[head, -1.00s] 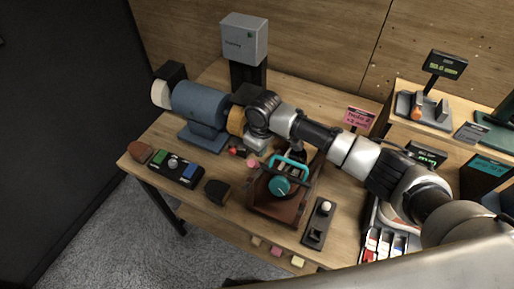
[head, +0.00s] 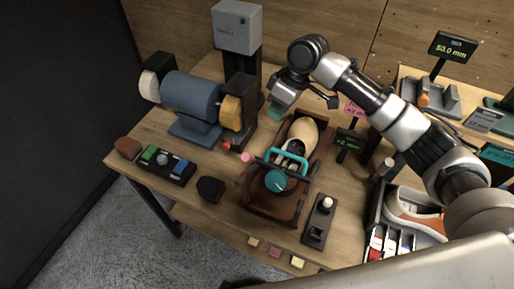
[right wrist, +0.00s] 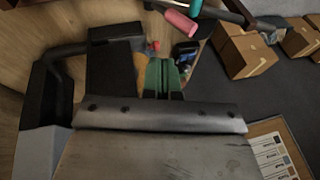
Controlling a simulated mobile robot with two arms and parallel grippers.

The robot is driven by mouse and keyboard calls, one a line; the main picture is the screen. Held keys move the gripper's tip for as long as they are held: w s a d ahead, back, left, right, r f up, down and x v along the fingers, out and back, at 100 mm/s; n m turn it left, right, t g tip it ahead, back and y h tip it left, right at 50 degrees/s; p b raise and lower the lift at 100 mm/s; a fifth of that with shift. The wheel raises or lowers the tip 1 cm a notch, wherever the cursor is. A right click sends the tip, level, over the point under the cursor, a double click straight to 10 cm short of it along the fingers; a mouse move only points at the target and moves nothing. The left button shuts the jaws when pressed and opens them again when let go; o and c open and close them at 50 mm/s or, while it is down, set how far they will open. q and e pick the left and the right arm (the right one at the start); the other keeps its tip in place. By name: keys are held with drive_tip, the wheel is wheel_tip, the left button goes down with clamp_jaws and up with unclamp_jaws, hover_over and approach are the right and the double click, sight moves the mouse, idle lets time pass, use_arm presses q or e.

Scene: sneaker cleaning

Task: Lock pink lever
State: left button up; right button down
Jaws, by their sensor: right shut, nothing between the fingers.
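The pink lever shows as a pink knob (head: 247,157) at the left side of the brown shoe fixture (head: 262,206) in the head view. In the right wrist view its pink grip (right wrist: 180,20) is near the top, beside a dark bar. A teal handle (head: 287,160) and a round teal knob (head: 276,181) sit on the fixture. A shoe or tan shoe form (head: 302,131) lies at its back. My right gripper (head: 275,112), with green fingertips (right wrist: 162,78), is shut and empty, above and behind the pink knob and apart from it. My left gripper is out of view.
A blue grinder (head: 192,101) with buffing wheels stands left of my gripper. A grey box on a post (head: 237,27) is behind. A button panel (head: 167,165) and a small lever plate (head: 319,221) are in front. A tray with a shoe (head: 413,213) is at right.

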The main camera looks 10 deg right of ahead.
sight(251, 158)
use_arm(q)
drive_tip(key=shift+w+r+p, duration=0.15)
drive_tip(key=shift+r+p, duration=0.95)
drive_tip(key=shift+p, duration=0.65)
use_arm(e)
drive_tip(key=s+a+f+y, duration=0.1)
drive_tip(key=a+f, duration=0.4)
drive_tip(key=f, duration=0.6)
drive_tip(key=shift+s+a+y, duration=0.2)
drive_tip(key=shift+s+y, duration=0.1)
drive_tip(key=shift+y, duration=0.2)
